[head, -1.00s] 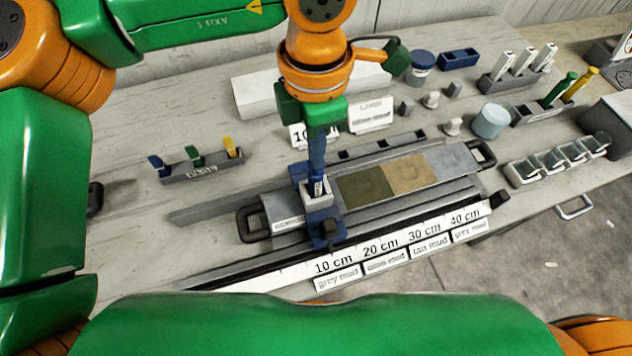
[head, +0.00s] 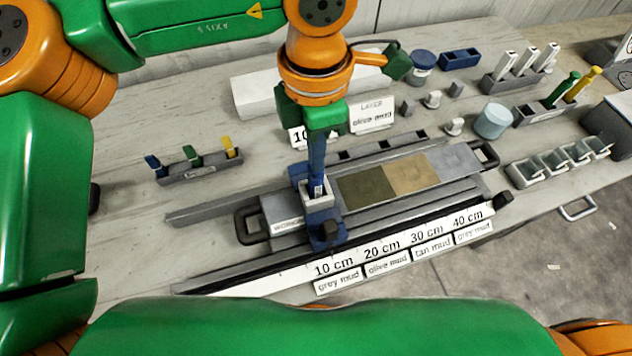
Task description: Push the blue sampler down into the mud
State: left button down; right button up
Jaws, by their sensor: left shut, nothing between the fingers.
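The blue sampler (head: 317,162) stands upright, a narrow blue shaft with a small white mark near its lower end. Its foot goes into a white-rimmed opening on the blue carriage (head: 325,222), over the left part of the grey core tray (head: 281,209). How deep its tip reaches is hidden. My left gripper (head: 318,130) is shut, points down and is directly over the sampler's top end. Contact there is hard to tell from this angle. Olive mud (head: 366,188), tan mud (head: 410,173) and grey mud (head: 455,159) lie in sections to the right. My right gripper is out of view.
A rack with colored flags (head: 200,172) stands left. A layer card (head: 372,116), a pale cylinder (head: 493,121) and a row of small trays (head: 560,162) stand behind and right.

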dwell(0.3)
pick_arm(q)
notch_tip(320, 180, up, 7)
jog(key=p, duration=0.5)
dwell(0.4)
